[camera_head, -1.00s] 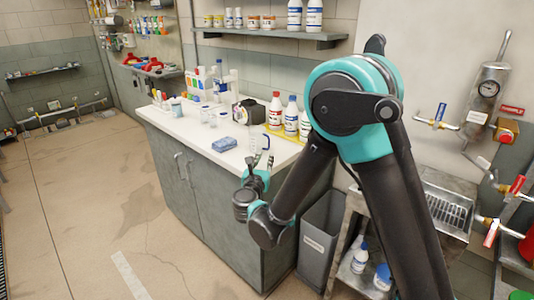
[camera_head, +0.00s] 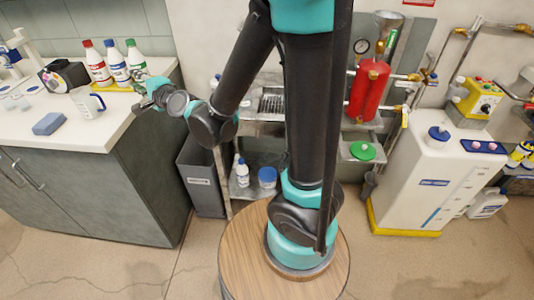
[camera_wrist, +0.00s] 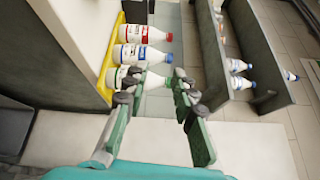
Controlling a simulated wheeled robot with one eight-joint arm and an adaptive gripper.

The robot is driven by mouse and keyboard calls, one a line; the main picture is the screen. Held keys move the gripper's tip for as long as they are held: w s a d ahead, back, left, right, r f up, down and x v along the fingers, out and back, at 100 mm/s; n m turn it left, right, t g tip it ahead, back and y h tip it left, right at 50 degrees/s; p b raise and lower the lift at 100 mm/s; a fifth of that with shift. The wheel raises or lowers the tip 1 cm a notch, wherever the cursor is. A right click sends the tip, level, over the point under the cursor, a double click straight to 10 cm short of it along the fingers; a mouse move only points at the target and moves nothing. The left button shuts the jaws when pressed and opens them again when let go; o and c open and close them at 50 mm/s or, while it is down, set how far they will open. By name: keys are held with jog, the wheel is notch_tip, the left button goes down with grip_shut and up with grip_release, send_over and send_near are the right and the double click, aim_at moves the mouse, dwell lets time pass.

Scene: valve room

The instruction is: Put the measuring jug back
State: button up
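The measuring jug (camera_head: 86,104) is clear with a blue handle. It stands upright on the white counter (camera_head: 42,128), left of my gripper, near the counter's front right part. My gripper (camera_head: 142,97) is at the counter's right end, apart from the jug. In the wrist view my gripper (camera_wrist: 155,95) has its two fingers spread wide with nothing held between them. The green-capped bottle (camera_wrist: 145,80) shows beyond the fingertips. The jug is not visible in the wrist view.
Red-, blue- and green-capped bottles stand in a yellow tray (camera_wrist: 112,62) behind my gripper. A grey bin (camera_head: 202,178) and a steel sink trolley (camera_head: 245,142) stand right of the counter. Open floor lies in front.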

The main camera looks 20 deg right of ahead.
jog(key=s+d+f+n+g+h, duration=0.3)
jog(key=s+d+f+n, duration=0.15)
jog(key=d+f, duration=0.4)
jog(key=s+d+f+n+g+h, duration=0.3)
jog(key=s+d+f+n, duration=0.15)
jog(key=d, duration=0.75)
jog(key=s+d+f+n+g+h, duration=0.1)
jog(key=s+d+f+g+h, duration=0.1)
jog(key=s+d+f, duration=0.2)
jog(key=s+d+f+n+g+h, duration=0.2)
jog(key=s+d+f, duration=0.2)
jog(key=s+d, duration=0.4)
jog(key=d, duration=0.2)
jog(key=shift+d+f+h, duration=0.25)
jog(key=shift+d+h, duration=0.05)
jog(key=shift+d, duration=0.05)
